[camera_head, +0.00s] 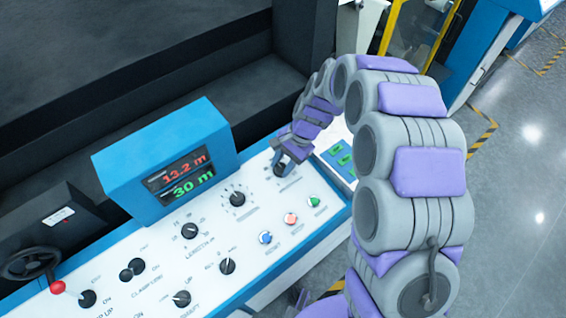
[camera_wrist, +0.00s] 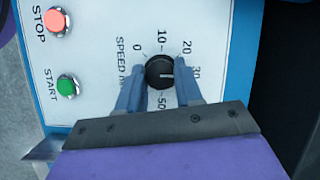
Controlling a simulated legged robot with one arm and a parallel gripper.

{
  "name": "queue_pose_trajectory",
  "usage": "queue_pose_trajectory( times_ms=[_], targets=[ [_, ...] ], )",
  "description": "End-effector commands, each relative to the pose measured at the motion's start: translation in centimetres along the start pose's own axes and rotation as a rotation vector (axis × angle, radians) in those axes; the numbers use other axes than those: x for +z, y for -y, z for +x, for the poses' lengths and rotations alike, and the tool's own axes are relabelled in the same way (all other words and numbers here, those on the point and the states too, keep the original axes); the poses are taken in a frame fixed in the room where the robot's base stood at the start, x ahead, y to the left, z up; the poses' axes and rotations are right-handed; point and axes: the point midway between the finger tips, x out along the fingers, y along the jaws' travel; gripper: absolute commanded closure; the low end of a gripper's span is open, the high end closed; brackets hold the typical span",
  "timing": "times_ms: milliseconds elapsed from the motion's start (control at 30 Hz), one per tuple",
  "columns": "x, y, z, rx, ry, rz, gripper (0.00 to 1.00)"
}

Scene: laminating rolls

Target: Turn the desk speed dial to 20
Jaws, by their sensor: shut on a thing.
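The black speed dial (camera_wrist: 160,72) is on the white panel in the wrist view, with 0, 10, 20, 30 and 50 printed around it. Its white pointer line faces right in the picture, close to the 30 mark. My gripper (camera_wrist: 159,76) is shut on the dial, one blue-grey finger on each side. The 40 mark is hidden. In the head view my gripper (camera_head: 287,160) reaches down to the dial (camera_head: 281,170) at the panel's far right end and partly covers it.
A blue display box (camera_head: 165,160) reads 13.2 m in red and 30 m in green. Other black knobs, such as the length knob (camera_head: 190,231), sit nearby. The red stop button (camera_wrist: 55,20) and green start button (camera_wrist: 67,85) are beside the dial.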

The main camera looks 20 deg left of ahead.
Motion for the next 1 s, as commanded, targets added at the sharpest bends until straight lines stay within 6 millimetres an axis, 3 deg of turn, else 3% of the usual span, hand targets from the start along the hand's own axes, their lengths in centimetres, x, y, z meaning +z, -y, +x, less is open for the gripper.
queue_pose_trajectory(
  times_ms=[267,1000],
  targets=[
    [0.05,0.14,0.01,0.048,0.002,-0.105,0.95],
    [0.11,0.38,0.12,0.274,0.001,-0.614,0.95]
  ],
)
